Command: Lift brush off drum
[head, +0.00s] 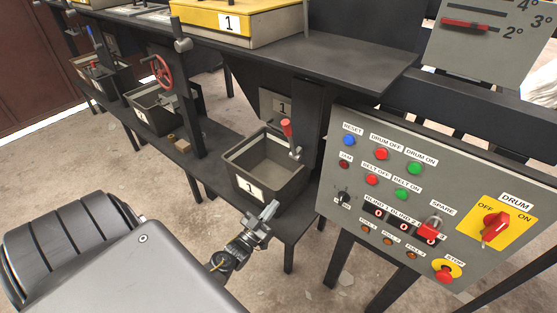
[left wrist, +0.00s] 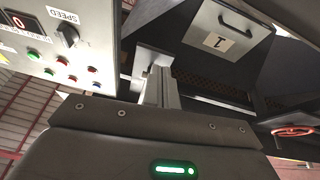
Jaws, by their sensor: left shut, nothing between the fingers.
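I cannot make out a brush or the drum in either view. My left gripper (head: 264,220) is shut and empty in the head view, in front of a dark numbered bin (head: 290,186). Its shut fingers also show in the left wrist view (left wrist: 158,85), with nothing between them. A lever with a red grip (head: 287,128) stands at the bin's back right, apart from the gripper. My right gripper is not in view.
A grey control panel (head: 345,222) with buttons and a red drum switch (head: 495,226) stands at the right. A yellow housing (head: 265,32) sits on the dark frame above. A scale plate with a red slider (head: 466,23) is at top right. Bare floor shows below the bench.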

